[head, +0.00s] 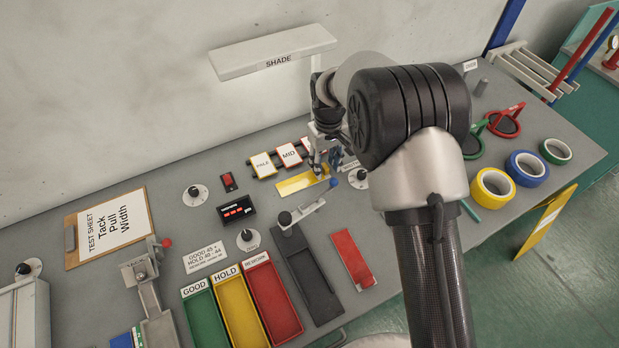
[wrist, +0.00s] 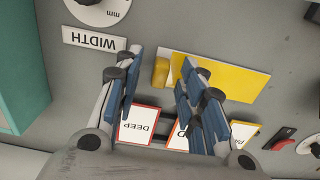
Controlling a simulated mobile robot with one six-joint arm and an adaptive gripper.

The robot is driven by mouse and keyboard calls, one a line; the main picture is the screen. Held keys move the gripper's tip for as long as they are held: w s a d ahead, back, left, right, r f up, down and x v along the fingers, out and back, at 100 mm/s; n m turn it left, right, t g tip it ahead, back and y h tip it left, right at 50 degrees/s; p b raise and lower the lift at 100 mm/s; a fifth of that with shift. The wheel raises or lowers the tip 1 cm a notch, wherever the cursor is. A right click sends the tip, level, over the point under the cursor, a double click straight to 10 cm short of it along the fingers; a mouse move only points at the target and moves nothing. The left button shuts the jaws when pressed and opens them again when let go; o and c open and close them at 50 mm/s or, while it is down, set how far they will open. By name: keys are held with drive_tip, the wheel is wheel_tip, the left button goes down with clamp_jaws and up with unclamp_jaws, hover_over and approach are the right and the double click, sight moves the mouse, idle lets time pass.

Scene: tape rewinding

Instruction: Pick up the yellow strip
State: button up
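The yellow strip (head: 298,182) lies flat on the grey bench, below the small PALE and MID cards in the head view. In the wrist view the yellow strip (wrist: 236,80) runs to the right, with a raised yellow tab (wrist: 160,72) at its left end. My gripper (head: 326,168) is over the tab end of the strip. In the wrist view my gripper (wrist: 163,62) is open, with blue-padded fingers on either side of the tab and nothing visibly held. The right finger covers part of the strip. The height of the fingertips above the bench is unclear.
Shade cards, one reading DEEP (wrist: 138,126), stand close beside the fingers. A WIDTH label (wrist: 95,38) and a dial (wrist: 100,8) are nearby. Green, yellow and red trays (head: 272,300) and a red strip (head: 353,259) lie nearer. Tape rolls (head: 493,188) stand at right.

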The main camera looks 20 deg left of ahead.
drive_tip(key=shift+c, duration=0.4)
clamp_jaws()
wheel_tip(320, 180, up, 20)
drive_tip(key=p, duration=0.6)
